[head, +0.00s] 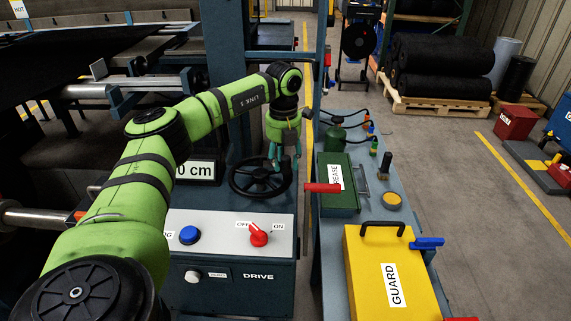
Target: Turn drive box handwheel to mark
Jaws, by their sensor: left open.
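The black handwheel (247,187) stands at the back of the drive box (225,287), with its spokes and hub partly in view. My left arm comes in from the left and reaches over the box. My left gripper (284,160) is open and points down at the right rear part of the handwheel rim. I cannot tell whether its fingers touch the rim. A display reading "0 cm" (196,171) is left of the wheel, partly hidden by my arm. I cannot make out a mark on the wheel. My right gripper is not in view.
The box top has a red OFF/ON switch (259,235) and a blue button (190,235). A blue post (226,60) rises behind.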

